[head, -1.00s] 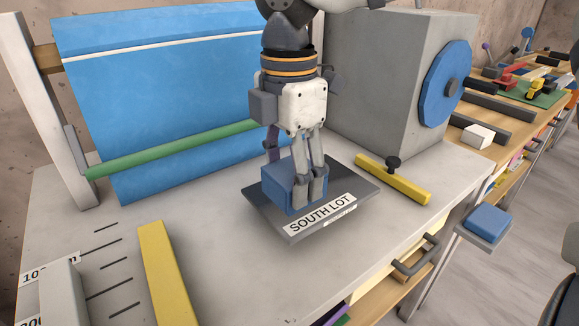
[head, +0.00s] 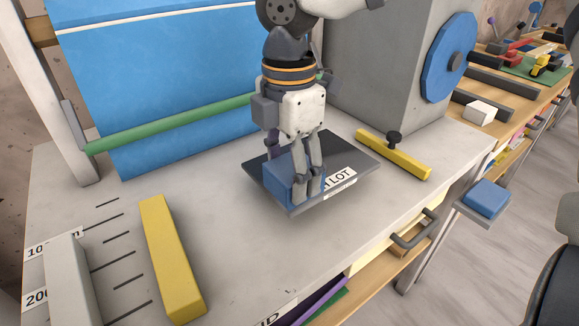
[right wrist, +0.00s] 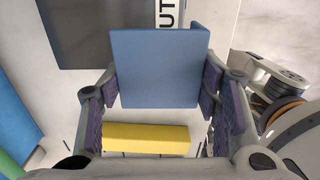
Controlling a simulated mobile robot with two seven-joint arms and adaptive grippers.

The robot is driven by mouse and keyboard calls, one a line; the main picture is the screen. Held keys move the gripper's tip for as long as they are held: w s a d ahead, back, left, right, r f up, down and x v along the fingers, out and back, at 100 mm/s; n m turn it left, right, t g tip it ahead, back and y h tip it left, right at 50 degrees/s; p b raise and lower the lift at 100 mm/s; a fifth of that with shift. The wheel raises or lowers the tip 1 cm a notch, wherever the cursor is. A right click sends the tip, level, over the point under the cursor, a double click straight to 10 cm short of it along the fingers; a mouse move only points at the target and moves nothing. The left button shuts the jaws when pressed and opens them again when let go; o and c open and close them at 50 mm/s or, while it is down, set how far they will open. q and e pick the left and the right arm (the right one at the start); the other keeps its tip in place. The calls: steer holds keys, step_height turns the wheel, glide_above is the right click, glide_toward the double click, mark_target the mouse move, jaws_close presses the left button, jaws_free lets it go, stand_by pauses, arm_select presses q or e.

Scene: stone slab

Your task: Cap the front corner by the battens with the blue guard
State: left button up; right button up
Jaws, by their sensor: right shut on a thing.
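The blue guard (head: 281,182) is an angled piece over the left front part of a dark plate. My right gripper (head: 314,190) is shut on it from above. In the right wrist view the guard (right wrist: 155,68) sits between the fingers and hides part of the plate. Whether it touches the plate is unclear. A yellow bar (head: 168,255), perhaps a batten, lies on the grey worktop (head: 245,255) at front left; it also shows below the guard in the wrist view (right wrist: 147,138). A pale bar (head: 72,280) lies further left. My left gripper is out of view.
The dark plate (head: 262,163) bears a white label, partly covered. A yellow bar with a black knob (head: 395,155) lies at right. A blue roll with a green rod (head: 180,133) and a grey box (head: 380,80) stand behind. A blue block (head: 487,197) rests on a side shelf.

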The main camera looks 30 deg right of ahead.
mark_target(289, 168)
steer(key=shift+f, duration=1.85)
steer(key=o, duration=1.1)
step_height(289, 168, up, 12)
